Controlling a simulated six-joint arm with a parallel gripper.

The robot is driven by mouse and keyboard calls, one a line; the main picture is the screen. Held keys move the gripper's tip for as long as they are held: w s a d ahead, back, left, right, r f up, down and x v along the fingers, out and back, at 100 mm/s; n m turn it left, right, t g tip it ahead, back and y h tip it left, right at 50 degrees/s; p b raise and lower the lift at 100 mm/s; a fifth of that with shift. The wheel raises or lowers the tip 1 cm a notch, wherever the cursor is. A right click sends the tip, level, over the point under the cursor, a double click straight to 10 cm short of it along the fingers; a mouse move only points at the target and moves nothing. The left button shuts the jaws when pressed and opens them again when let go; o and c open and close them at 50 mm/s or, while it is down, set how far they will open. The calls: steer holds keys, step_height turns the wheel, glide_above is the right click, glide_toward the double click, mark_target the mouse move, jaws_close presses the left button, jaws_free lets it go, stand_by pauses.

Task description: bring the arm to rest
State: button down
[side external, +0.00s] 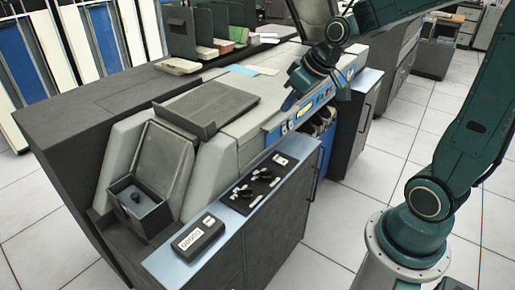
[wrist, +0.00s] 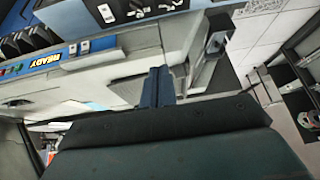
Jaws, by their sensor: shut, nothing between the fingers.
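My gripper (side external: 289,102) is at the end of my dark teal arm, over the blue front edge of the grey card machine (side external: 225,100). In the wrist view my gripper (wrist: 157,72) shows as two dark blue fingers side by side, shut, with nothing between them. The machine's body lies beyond the fingertips. In the side view the fingertips are small and partly hidden by the wrist, and I cannot tell their exact gap from the machine.
A blue-topped counter (side external: 225,215) in front of the machine carries a counter box (side external: 199,238) and a black panel with knobs (side external: 252,189). Upright dividers with card stacks (side external: 225,45) stand behind. A lit READY sign (wrist: 47,60) shows in the wrist view. The tiled floor (side external: 345,225) is clear.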

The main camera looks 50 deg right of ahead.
steer(key=s+a+r, duration=0.2)
steer(key=s+a, duration=0.1)
steer(key=s, duration=0.5)
steer(key=s+a+r, duration=0.3)
steer(key=s+a, duration=0.1)
steer(key=s, duration=0.5)
steer(key=shift+m+h, duration=0.3)
